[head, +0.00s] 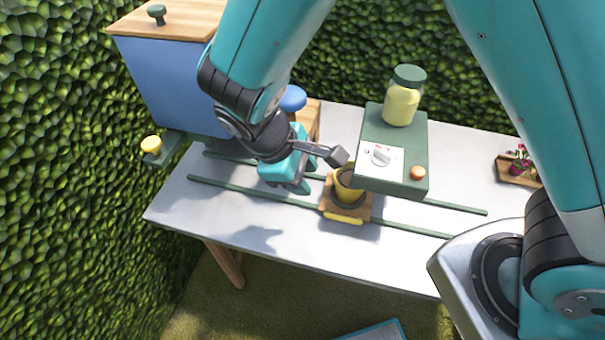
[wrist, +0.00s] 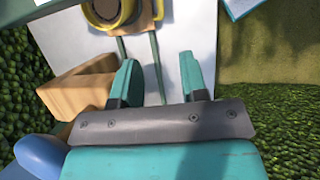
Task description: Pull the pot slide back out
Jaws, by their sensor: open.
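The pot slide (head: 362,211) is a small wooden carriage on two green rails across the table. It carries a yellow pot (head: 347,192) with dark contents and has a yellow bar handle (head: 343,218) at its front. The slide stands at the left edge of the green dispenser box (head: 404,180), whose corner is close to the pot. My gripper (head: 289,187) is open and empty, left of the slide and over the rails. In the wrist view the fingers (wrist: 161,78) are apart, with the pot (wrist: 134,14) beyond them at the top edge, partly cut off.
A yellow jar (head: 401,104) and a white dial panel (head: 381,160) sit on the green box. A blue cabinet (head: 165,90) with a wooden top stands at the back left. A flower planter (head: 519,172) is at right. The table's front left is clear.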

